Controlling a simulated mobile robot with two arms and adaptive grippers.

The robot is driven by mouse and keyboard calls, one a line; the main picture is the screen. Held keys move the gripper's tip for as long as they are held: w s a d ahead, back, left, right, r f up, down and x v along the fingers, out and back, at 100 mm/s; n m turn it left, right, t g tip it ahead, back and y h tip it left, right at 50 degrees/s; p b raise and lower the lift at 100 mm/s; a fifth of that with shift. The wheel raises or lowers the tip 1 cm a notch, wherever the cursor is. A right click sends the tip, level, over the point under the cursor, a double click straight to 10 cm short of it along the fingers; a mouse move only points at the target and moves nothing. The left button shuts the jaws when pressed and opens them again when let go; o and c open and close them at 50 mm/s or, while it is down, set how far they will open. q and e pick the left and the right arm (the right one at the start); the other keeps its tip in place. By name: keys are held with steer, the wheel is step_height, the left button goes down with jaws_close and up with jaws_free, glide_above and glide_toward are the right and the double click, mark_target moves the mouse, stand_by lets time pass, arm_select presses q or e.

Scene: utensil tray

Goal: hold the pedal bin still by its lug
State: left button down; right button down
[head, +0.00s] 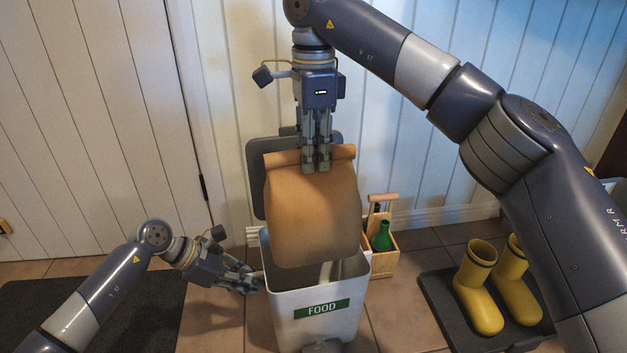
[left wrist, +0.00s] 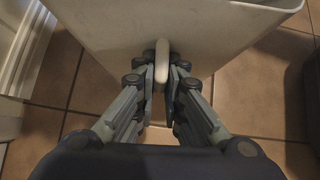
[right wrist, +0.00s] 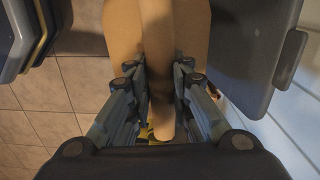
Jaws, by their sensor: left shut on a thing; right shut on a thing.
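The white pedal bin (head: 288,325) stands on the tiled floor with a green FOOD label (head: 322,308) on its front and its grey lid (head: 257,160) raised behind. My left gripper (head: 258,281) is at the bin's left side. In the left wrist view its fingers are shut on the bin's pale lug (left wrist: 162,62), which sticks out from the bin wall (left wrist: 110,35). My right gripper (head: 317,168) is shut on the rolled top of a brown paper bag (head: 312,220). The bag hangs upright over the bin's open mouth, its lower end hiding part of the opening.
A wooden carrier (head: 384,262) with a green bottle (head: 381,238) stands behind the bin to the right. Yellow boots (head: 477,290) stand on a dark tray (head: 436,290) at the right. A dark mat (head: 150,300) lies at the left. White panelled walls are close behind.

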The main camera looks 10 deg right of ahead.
stand_by(0.3)
arm_select(q)
steer(key=c, duration=1.6)
jaws_free()
